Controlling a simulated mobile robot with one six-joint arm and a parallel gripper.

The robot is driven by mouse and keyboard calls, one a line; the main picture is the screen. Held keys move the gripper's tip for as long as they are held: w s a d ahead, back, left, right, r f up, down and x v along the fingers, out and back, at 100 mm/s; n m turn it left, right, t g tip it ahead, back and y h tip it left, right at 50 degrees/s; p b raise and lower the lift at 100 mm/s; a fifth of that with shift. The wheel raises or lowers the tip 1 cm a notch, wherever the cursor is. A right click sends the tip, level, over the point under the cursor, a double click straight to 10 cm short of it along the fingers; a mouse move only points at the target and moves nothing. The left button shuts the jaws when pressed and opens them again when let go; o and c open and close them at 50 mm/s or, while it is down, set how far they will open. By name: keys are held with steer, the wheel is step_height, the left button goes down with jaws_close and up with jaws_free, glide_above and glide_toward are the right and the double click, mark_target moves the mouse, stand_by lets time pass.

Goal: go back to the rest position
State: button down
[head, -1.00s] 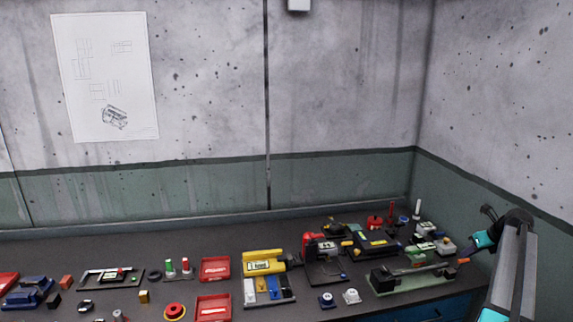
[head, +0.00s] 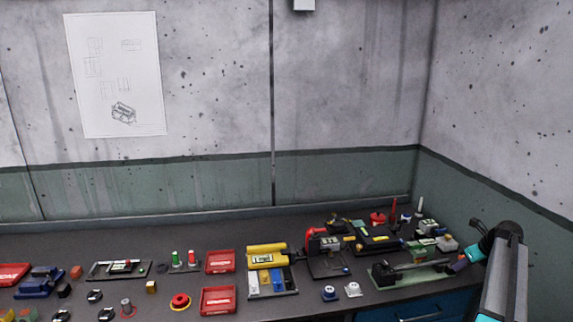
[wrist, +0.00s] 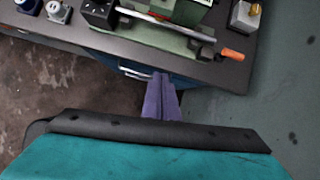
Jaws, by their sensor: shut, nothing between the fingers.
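My gripper shows in the wrist view as two purple fingers (wrist: 160,97) pressed together with nothing between them.
The green fixture with its rod and orange handle (wrist: 233,55) is the closest object. Red trays (head: 219,300), a yellow device (head: 266,256) and many small parts crowd the bench. A wall (head: 500,195) stands close on the right. Blue drawers (head: 435,308) lie below.

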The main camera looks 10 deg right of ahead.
steer(key=s+a+f+n+g+y+b, duration=0.1)
steer(key=s+a+f+n+g+b, duration=0.4)
steer(key=a+f, duration=1.2)
steer(key=s+a+f+n+y+b, duration=0.1)
steer(key=s+a+f+n, duration=0.1)
steer(key=a+f+n, duration=1.15)
steer(key=s+a+f+n+g+h+b, duration=0.1)
steer(key=s+a+f+n+g+b, duration=0.2)
steer(key=s+a+f+n, duration=0.4)
steer(key=s+a+f+n+g+h+b, duration=0.1)
steer(key=s+a+f+n+g+b, duration=0.2)
steer(key=s+a+f+n, duration=0.5)
steer(key=s+a+f, duration=0.4)
steer(key=s+a, duration=0.1)
steer(key=s, duration=0.3)
steer(key=s+a+f, duration=0.5)
steer(key=s+a, duration=0.1)
steer(key=s, duration=0.3)
steer(key=shift+s+a+f+g+h+b, duration=0.2)
steer(key=shift+s+g+h+b, duration=0.1)
steer(key=shift+g, duration=0.1)
steer(key=shift+s+n, duration=0.15)
steer(key=shift+n, duration=0.1)
